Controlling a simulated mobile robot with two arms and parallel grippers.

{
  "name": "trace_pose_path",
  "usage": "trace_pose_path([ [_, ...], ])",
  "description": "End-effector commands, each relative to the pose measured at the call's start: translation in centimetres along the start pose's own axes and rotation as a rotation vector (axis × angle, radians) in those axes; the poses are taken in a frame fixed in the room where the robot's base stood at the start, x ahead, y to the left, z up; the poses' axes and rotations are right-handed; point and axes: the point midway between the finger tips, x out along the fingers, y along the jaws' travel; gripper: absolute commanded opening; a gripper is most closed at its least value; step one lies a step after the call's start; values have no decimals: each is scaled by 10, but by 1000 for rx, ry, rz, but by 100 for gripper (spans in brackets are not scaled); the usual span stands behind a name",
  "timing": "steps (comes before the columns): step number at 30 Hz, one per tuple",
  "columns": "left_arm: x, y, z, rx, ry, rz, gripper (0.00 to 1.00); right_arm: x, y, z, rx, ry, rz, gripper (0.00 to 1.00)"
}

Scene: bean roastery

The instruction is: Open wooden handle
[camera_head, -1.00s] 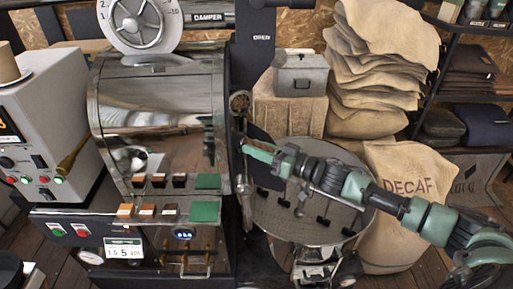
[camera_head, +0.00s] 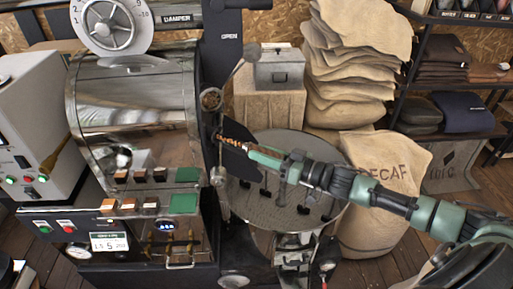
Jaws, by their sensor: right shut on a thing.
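My right gripper (camera_head: 254,154) reaches in from the right to the front of the roaster (camera_head: 135,110). Its green jaws are shut at the end of a mottled brown strip, which I take to be the wooden handle (camera_head: 235,142). The jaws cover part of the handle, and it is too small to make out its grain. A grey lever with a ball end (camera_head: 251,50) slants up to the right from beside the round bean window (camera_head: 212,98). A dark chute plate (camera_head: 240,164) lies just below the jaws. My left gripper is out of view.
The round cooling tray (camera_head: 285,205) lies under my right arm. A grey metal box (camera_head: 279,68) stands on a block behind it. Stacked sacks (camera_head: 350,70) and a DECAF sack (camera_head: 385,230) stand to the right. A control cabinet (camera_head: 35,130) is at the left.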

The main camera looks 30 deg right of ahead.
Motion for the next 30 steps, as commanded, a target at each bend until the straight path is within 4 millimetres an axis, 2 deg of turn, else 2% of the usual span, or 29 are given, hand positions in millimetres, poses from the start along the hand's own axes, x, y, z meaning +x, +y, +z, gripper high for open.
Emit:
trace_pose_path([
  [7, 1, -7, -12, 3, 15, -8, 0, 0, 0, -2, -2, 3, 0, 0],
  [8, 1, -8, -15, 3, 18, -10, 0, 0, 0, -2, -2, 3, 0, 33],
  [9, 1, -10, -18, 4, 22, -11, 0, 0, 0, -2, -2, 2, 0, 44],
  [10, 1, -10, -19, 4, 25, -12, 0, 0, 0, -2, -2, 2, 0, 51],
  [22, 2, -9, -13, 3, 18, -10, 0, -3, 1, -1, -1, 1, 1, 51],
  [30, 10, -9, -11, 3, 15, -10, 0, -35, 1, 2, 0, -3, 2, 51],
])
